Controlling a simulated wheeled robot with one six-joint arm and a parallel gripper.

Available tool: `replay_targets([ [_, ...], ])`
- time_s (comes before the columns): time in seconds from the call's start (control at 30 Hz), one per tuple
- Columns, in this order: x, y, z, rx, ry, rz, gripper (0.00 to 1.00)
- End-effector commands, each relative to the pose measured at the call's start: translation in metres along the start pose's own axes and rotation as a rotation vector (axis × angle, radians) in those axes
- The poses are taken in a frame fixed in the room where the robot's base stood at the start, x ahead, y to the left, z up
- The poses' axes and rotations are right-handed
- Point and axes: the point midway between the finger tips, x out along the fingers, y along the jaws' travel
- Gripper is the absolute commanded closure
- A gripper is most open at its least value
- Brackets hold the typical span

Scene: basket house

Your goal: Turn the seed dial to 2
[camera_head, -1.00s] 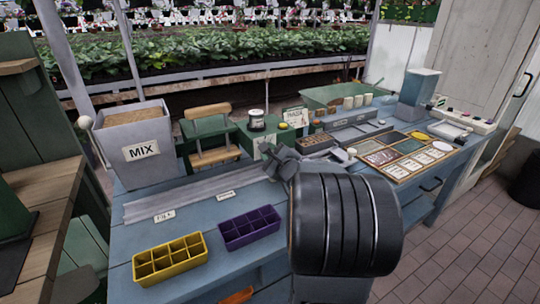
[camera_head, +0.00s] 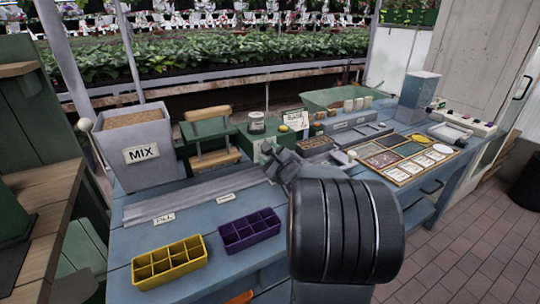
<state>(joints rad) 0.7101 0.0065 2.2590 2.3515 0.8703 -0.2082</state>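A grey MIX bin (camera_head: 120,158) and a green press with wooden handles (camera_head: 205,142) stand left. Yellow (camera_head: 170,275) and purple (camera_head: 250,243) cell trays lie in front. A wooden frame of seed squares (camera_head: 400,176) lies right. My arm hides the bench's middle front.

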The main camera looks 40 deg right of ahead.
Motion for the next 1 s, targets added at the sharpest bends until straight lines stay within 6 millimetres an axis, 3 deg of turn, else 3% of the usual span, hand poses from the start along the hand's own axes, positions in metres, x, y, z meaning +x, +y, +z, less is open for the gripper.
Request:
replay_targets([
  [0.37,-0.007,-0.001,-0.001,-0.001,0.002,-0.002,0.46],
  [0.8,-0.093,-0.002,0.0,-0.002,0.003,-0.005,0.46],
  [1.0,-0.122,0.002,-0.003,-0.005,-0.002,-0.005,0.46],
])
